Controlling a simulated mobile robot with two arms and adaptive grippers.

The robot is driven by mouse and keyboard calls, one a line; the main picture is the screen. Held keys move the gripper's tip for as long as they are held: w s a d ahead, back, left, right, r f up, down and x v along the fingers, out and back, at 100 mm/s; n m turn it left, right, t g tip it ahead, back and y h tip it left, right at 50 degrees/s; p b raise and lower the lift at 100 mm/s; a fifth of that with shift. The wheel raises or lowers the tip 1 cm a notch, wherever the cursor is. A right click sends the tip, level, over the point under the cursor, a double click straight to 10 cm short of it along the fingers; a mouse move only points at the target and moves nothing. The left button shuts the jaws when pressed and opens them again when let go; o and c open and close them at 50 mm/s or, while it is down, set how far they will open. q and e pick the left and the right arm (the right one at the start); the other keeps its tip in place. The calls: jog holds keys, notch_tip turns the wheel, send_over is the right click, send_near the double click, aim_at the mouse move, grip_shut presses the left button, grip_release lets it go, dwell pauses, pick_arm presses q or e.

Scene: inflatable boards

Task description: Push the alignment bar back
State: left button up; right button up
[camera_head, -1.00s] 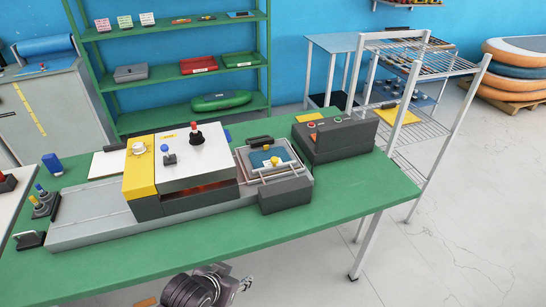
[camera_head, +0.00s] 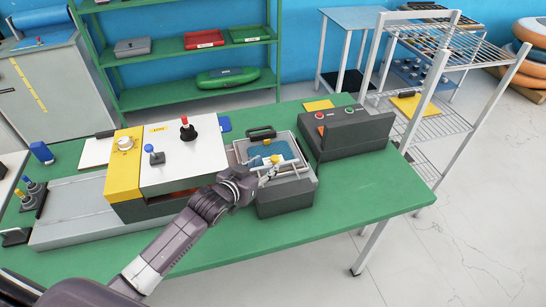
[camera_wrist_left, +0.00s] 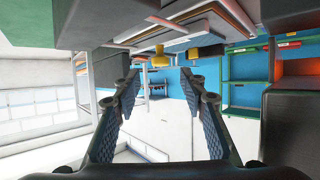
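A grey fixture (camera_head: 287,200) at the right end of the machine holds a blue board (camera_head: 280,150). Light rods cross the fixture, with a yellow knob (camera_head: 275,157) at the front; I take this for the alignment bar. A black handle (camera_head: 261,132) stands at the back. My left gripper (camera_head: 267,175) is in front of the knob, partly hiding the fixture's front left. In the left wrist view its two fingers (camera_wrist_left: 160,82) are apart with nothing between them. The yellow knob (camera_wrist_left: 160,59) shows just beyond the fingertips; contact is unclear. My right gripper is not in view.
The white and yellow machine (camera_head: 180,160) stands close on the left. A dark control box (camera_head: 345,135) with red and green buttons stands to the right. The green table (camera_head: 370,195) is clear at its front right. A wire rack (camera_head: 440,120) stands beyond.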

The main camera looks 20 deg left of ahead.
aim_at(274, 158)
pick_arm(q)
jog(key=x, duration=0.6)
jog(key=shift+s+p, duration=0.1)
jog(key=shift+p, duration=0.25)
jog(key=shift+f, duration=0.15)
jog(key=shift+c, duration=1.1)
jog(key=c, duration=0.7)
grip_shut()
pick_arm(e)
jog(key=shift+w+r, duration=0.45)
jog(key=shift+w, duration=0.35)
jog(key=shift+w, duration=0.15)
